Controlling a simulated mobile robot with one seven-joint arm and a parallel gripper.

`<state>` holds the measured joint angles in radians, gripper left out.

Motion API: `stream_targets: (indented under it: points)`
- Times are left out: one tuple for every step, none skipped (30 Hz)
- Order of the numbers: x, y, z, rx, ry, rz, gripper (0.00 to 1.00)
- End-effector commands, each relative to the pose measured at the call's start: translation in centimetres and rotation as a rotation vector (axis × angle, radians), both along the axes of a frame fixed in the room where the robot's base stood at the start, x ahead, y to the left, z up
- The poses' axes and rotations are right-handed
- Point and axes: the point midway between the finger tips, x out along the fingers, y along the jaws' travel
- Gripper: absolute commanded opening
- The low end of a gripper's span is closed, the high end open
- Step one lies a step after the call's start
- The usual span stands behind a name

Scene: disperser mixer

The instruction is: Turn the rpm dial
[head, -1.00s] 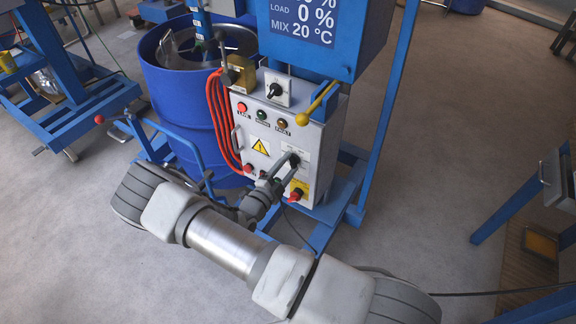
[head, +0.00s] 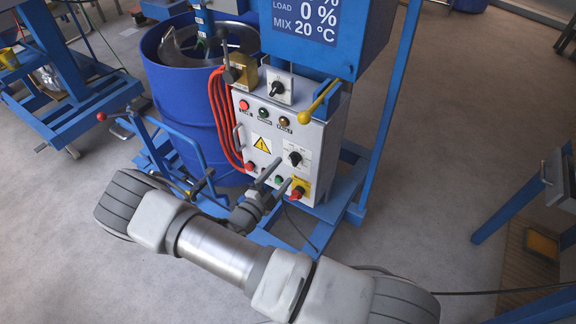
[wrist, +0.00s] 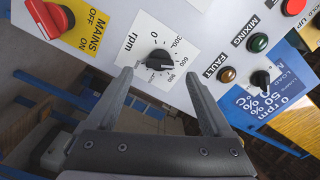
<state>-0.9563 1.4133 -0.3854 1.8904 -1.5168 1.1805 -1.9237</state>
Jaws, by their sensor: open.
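The rpm dial (head: 295,158) is a black knob on a white plate, on the lower right of the grey control box (head: 277,130). In the wrist view the rpm dial (wrist: 160,60) shows clearly, with its scale of numbers partly visible around it. Its pale pointer mark faces left in that picture. My gripper (head: 284,170) is open and empty, standing off from the panel, just below the dial in the head view. In the wrist view its fingertips (wrist: 158,75) lie on either side of the dial, apart from it.
A red mains switch on a yellow plate (head: 299,189) sits close below the dial. Lamps (head: 263,114) and another black knob (head: 277,89) are higher up. A yellow-handled lever (head: 318,103) juts out at the upper right. Red cable (head: 218,120) hangs at the left.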

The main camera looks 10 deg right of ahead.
Motion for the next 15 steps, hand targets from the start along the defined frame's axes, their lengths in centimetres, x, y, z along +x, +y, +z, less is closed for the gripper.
stream_targets:
  points:
    - [-1.0,1.1,0.0,0.002,0.003,0.004,0.85]
    - [-1.5,1.6,0.0,0.002,0.002,0.004,0.85]
    - [-2.2,2.4,0.0,0.002,0.002,0.004,0.85]
    - [-2.8,2.8,0.0,0.002,0.002,0.003,0.85]
    - [-3.3,3.4,0.0,0.003,0.001,0.005,0.85]
    - [-4.0,4.1,0.0,0.003,0.001,0.003,0.85]
    - [-4.5,4.6,0.0,0.002,0.002,0.004,0.85]
    - [-5.0,5.1,0.0,0.002,0.002,0.003,0.85]
    - [-5.6,5.7,0.0,0.002,0.002,0.003,0.85]
    - [-6.0,6.1,0.0,0.002,0.002,0.003,0.85]
    - [-6.5,6.5,0.0,0.002,0.002,0.003,0.85]
    - [-7.0,7.0,0.0,0.001,0.001,0.004,0.85]
    - [-7.3,7.3,0.0,0.002,0.001,0.002,0.85]
    - [-7.6,7.6,0.0,0.003,0.001,0.001,0.85]
    - [-7.9,7.9,0.0,0.002,0.001,0.002,0.85]
